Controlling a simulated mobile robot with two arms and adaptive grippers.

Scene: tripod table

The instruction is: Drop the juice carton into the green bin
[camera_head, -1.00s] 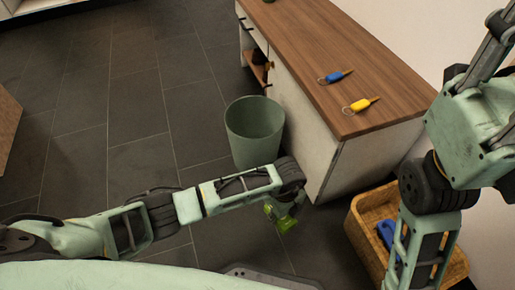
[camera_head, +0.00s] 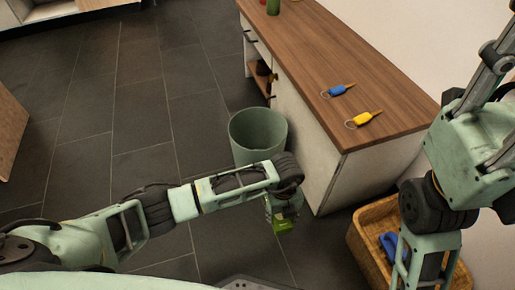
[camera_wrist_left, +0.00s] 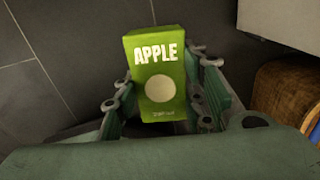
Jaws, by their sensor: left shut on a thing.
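The juice carton (camera_wrist_left: 159,80) is a green box marked "APPLE" in the left wrist view. My left gripper (camera_wrist_left: 165,105) is shut on it, with a finger on each side. In the head view the carton (camera_head: 283,226) shows small and green below my left gripper (camera_head: 283,212), mostly hidden by it. The green bin (camera_head: 257,132) stands on the floor beside the cabinet, empty as far as I can see inside. My left gripper is in front of the bin, nearer to me, and my left forearm overlaps the bin's lower edge. My right gripper is out of view; only the right arm shows.
A wooden-topped cabinet (camera_head: 320,68) stands right of the bin, with a blue key (camera_head: 338,90) and a yellow key (camera_head: 363,118) on top. A wicker basket (camera_head: 366,243) holding a blue thing (camera_head: 389,243) is at the lower right. Dark tiled floor is clear to the left.

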